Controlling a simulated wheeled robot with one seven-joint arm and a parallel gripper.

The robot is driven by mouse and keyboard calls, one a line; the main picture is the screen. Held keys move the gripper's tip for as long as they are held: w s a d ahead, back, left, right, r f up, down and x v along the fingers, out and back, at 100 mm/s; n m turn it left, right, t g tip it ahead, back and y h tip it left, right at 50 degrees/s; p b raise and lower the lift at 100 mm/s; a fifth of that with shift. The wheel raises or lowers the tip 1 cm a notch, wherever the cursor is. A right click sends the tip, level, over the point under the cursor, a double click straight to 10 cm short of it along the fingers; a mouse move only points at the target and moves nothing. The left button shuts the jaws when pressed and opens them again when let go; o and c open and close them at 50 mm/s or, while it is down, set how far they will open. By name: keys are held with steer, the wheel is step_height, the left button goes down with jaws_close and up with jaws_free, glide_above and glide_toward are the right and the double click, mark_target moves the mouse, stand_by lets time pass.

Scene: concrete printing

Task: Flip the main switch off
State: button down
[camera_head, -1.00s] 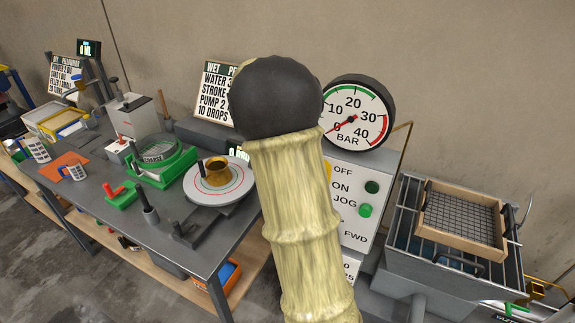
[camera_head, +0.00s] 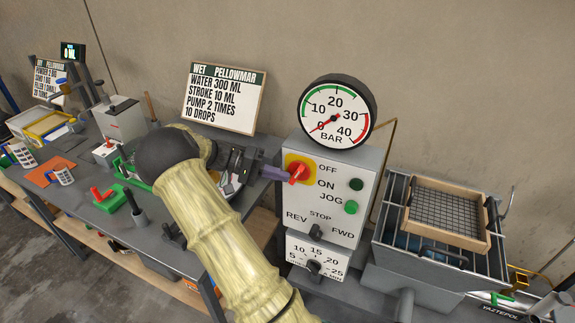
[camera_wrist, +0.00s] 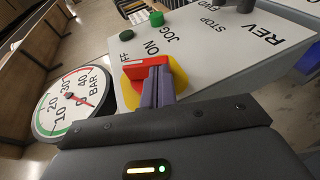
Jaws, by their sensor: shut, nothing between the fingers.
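The red main switch (camera_head: 300,171) sits on a yellow plate (camera_head: 291,160) on the grey control box, beside the OFF and ON labels. The switch (camera_wrist: 140,65) also shows in the wrist view, partly hidden by my fingers. My gripper (camera_head: 286,174) is shut and empty, reaching in from the left. Its purple fingertips (camera_wrist: 157,78) are at the switch handle and seem to touch it. I cannot tell exactly which label the handle points to.
A pressure gauge (camera_head: 336,117) stands on top of the control box, its needle near 0. Green buttons (camera_head: 351,207) and a REV/STOP/FWD selector (camera_head: 315,231) are on the same panel. A mixer with a wooden-framed sieve (camera_head: 446,214) stands right. A crowded workbench is left.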

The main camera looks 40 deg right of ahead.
steer(key=shift+s+d+f+n+g+h+b, duration=0.1)
steer(key=shift+f+n+g+h+b, duration=0.25)
steer(key=shift+g+h, duration=0.3)
steer(key=shift+s+d+f+n+g+h+b, duration=0.15)
steer(key=shift+f+g+h+b, duration=0.35)
steer(key=shift+g, duration=0.25)
steer(key=shift+a, duration=0.1)
steer(key=b+v, duration=0.4)
steer(key=v, duration=0.9)
steer(key=shift+w+r, duration=0.25)
steer(key=shift+w, duration=0.4)
steer(key=shift+w, duration=0.1)
steer(key=shift+d, duration=0.25)
